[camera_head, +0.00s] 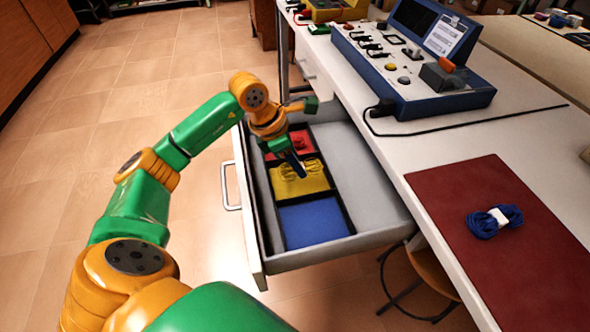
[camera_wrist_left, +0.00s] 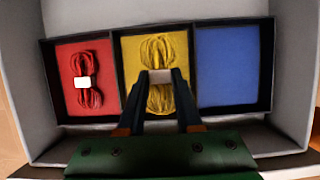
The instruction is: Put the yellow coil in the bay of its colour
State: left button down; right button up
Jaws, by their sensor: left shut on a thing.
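The yellow coil (camera_wrist_left: 157,48) with a pale band lies over the yellow bay (camera_wrist_left: 129,62), the middle compartment of the open drawer. In the head view the yellow bay (camera_head: 308,188) sits between the red and blue bays, and the coil is partly hidden by my gripper. My left gripper (camera_wrist_left: 161,76) is shut on the coil at its band, one finger on each side. In the head view my left gripper (camera_head: 298,166) points down into the drawer. Whether the coil touches the bay floor is hard to tell. My right gripper is in neither view.
A red coil (camera_wrist_left: 83,70) lies in the red bay. The blue bay (camera_head: 312,222) is empty. On the table, a blue coil (camera_head: 494,221) lies on a dark red mat (camera_head: 455,190). A blue instrument box (camera_head: 410,60) with a cable stands further back. Black dividers separate the bays.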

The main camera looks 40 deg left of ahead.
pick_arm(q)
jog(key=f, duration=0.4)
jog(key=shift+w+a, duration=0.25)
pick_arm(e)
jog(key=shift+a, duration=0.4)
pick_arm(q)
jog(key=shift+f, duration=0.15)
jog(key=c, duration=0.6)
grip_release()
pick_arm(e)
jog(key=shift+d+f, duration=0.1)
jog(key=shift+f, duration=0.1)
pick_arm(q)
jog(key=shift+r, duration=0.4)
jog(key=p+v, duration=0.1)
jog(key=v, duration=1)
jog(key=shift+s+a+r, duration=0.1)
jog(key=shift+s+r, duration=0.05)
jog(key=shift+r, duration=0.1)
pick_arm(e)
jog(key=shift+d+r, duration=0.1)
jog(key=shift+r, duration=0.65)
